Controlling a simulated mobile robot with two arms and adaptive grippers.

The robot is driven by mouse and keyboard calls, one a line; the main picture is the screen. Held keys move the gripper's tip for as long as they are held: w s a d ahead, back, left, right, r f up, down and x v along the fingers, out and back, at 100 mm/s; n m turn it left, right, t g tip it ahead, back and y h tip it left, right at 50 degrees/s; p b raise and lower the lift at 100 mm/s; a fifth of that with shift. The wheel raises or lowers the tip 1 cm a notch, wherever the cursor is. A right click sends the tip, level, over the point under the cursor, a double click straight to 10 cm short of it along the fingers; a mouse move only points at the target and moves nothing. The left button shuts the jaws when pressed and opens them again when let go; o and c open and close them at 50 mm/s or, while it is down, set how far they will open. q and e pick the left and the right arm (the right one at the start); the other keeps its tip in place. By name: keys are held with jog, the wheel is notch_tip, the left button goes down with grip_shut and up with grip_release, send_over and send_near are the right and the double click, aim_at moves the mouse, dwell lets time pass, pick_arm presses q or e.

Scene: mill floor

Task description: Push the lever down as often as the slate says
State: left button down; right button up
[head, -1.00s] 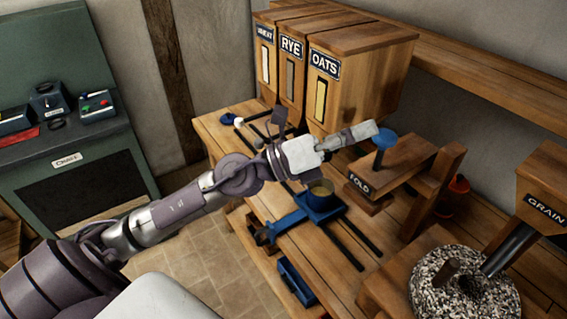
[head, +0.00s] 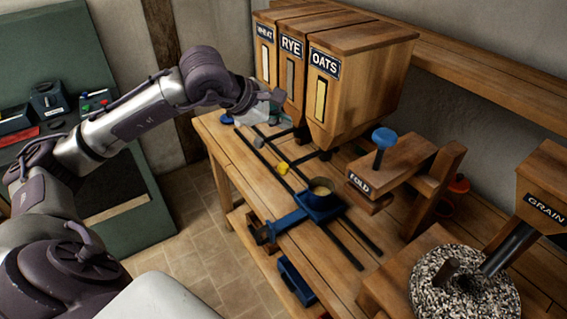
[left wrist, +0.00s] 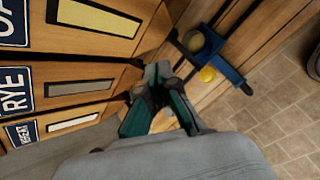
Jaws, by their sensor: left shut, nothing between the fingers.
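My left gripper (head: 268,112) is shut and empty, in front of the wheat and rye bins. It shows from behind in the left wrist view (left wrist: 158,82), its fingers together beside the bins. A yellow knob (head: 283,168) stands low by the dark rails, below the gripper; the left wrist view shows it too (left wrist: 207,74). A blue knob on a post (head: 384,138) tops the wooden block marked FOLD. I cannot tell which part is the lever. I see no slate with a readable number. My right gripper is not in view.
A blue cup carriage (head: 320,207) sits on the rails of the wooden bench. Bins marked WHEAT (head: 265,60), RYE (head: 291,80) and OATS (head: 345,95) stand behind. A millstone (head: 465,285) is at right. A green console (head: 90,185) is at left.

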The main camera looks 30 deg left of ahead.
aim_at(282, 165)
pick_arm(q)
jog(key=shift+f, duration=0.1)
notch_tip(282, 165, down, 8)
jog(key=b, duration=0.6)
jog(key=shift+f+b, duration=0.35)
jog(key=shift+b, duration=0.2)
dwell(0.9)
jog(key=shift+f+b, duration=0.4)
jog(key=shift+b, duration=0.2)
